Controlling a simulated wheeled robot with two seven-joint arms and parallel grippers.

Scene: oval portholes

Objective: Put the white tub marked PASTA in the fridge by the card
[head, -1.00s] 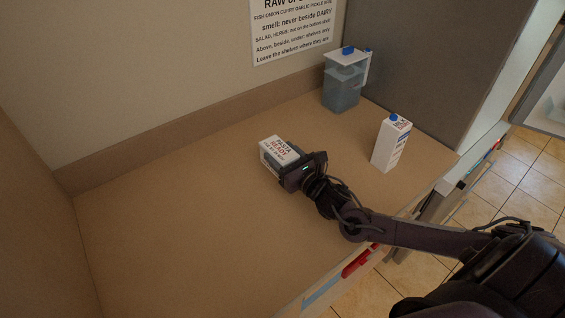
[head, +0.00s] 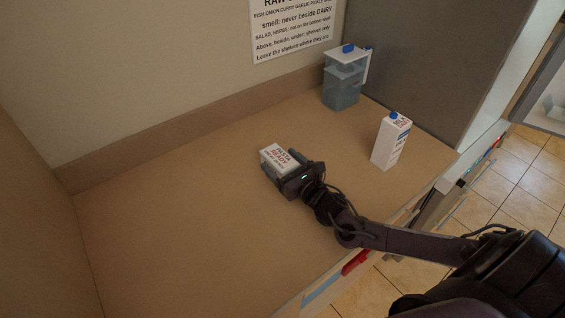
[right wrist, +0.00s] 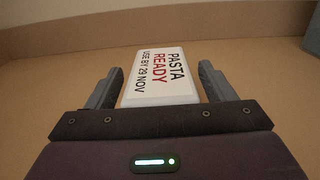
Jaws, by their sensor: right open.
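The white tub marked PASTA READY, USE BY 29 NOV (head: 279,157) stands on the brown counter. It also shows in the right wrist view (right wrist: 160,75), lid up. My right gripper (head: 283,170) is at the tub. In the right wrist view its two fingers (right wrist: 161,88) are open, one on each side of the tub, with a gap showing at both sides. The card (head: 294,28) is on the wall behind the counter; its top is cut off. A fridge cannot be made out for sure. My left gripper is not in view.
A milk carton with a blue cap (head: 391,141) stands right of the tub, near my right arm. A clear bluish jug with a white lid (head: 342,80) stands at the back by the grey panel (head: 432,60). The counter's left side (head: 160,220) is bare.

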